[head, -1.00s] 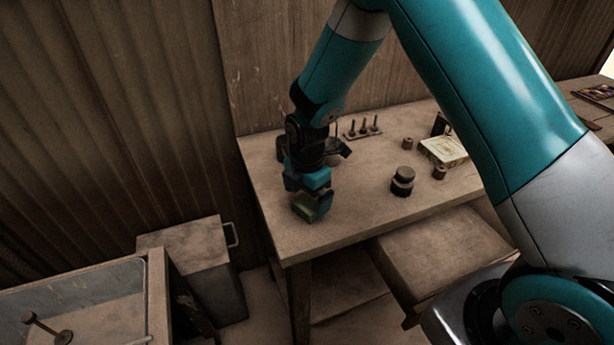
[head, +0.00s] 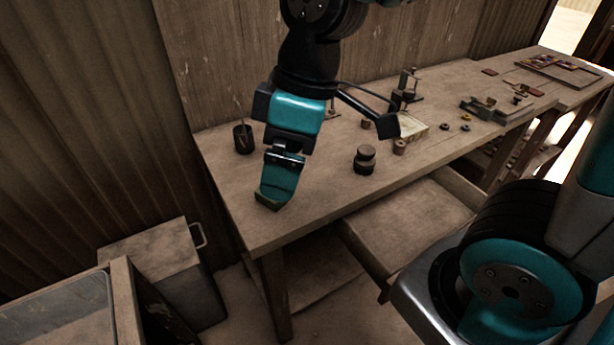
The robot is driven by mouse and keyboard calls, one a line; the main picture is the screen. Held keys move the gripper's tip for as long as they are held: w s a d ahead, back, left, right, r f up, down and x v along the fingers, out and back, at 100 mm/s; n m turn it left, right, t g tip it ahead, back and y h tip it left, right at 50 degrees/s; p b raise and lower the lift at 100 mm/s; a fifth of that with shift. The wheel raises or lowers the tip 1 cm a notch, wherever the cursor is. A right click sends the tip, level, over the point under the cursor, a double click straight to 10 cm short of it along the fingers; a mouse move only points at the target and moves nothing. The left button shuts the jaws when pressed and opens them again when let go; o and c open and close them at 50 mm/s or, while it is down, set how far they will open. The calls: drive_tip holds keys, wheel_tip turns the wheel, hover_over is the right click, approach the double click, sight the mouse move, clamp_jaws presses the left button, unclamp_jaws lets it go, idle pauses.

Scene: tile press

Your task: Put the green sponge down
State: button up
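The green sponge (head: 267,202) shows as a small dull block at the lower tip of my gripper (head: 272,196), at the table's near left part. My gripper points down and is shut on the sponge; its teal finger covers most of it. The sponge's underside is at or very close to the wooden table top (head: 232,212); I cannot tell whether it touches.
A dark cup (head: 243,139) stands at the table's back left. Stacked dark weights (head: 364,160) stand to the right of my gripper. A pale box (head: 412,130) lies further back. An open drawer (head: 415,225) juts out below. The table around the sponge is clear.

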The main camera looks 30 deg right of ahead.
drive_tip(key=s+r+m+y, duration=0.1)
drive_tip(key=s+m, duration=0.2)
drive_tip(key=s, duration=0.3)
drive_tip(key=shift+s+a+r+m, duration=0.2)
drive_tip(key=shift+s+a+m, duration=0.1)
drive_tip(key=shift+s+m, duration=0.1)
drive_tip(key=shift+w, duration=0.1)
idle(0.6)
drive_tip(key=w+d+f+n+g, duration=0.1)
drive_tip(key=w+d+f+n, duration=0.15)
drive_tip(key=w+n, duration=1)
drive_tip(key=w+d+f+n+g+p, duration=0.1)
drive_tip(key=w+d+f+n, duration=0.1)
drive_tip(key=w+d+f, duration=0.35)
drive_tip(key=w+d+f+n+p, duration=0.1)
drive_tip(key=w+d+f, duration=0.2)
drive_tip(key=w, duration=0.6)
drive_tip(key=p+x, duration=0.3)
drive_tip(key=x, duration=0.8)
drive_tip(key=shift+a+f, duration=0.3)
drive_tip(key=shift+f, duration=0.05)
drive_tip(key=shift+p+x, duration=1.25)
drive_tip(key=shift+x, duration=1.4)
drive_tip(key=c, duration=1)
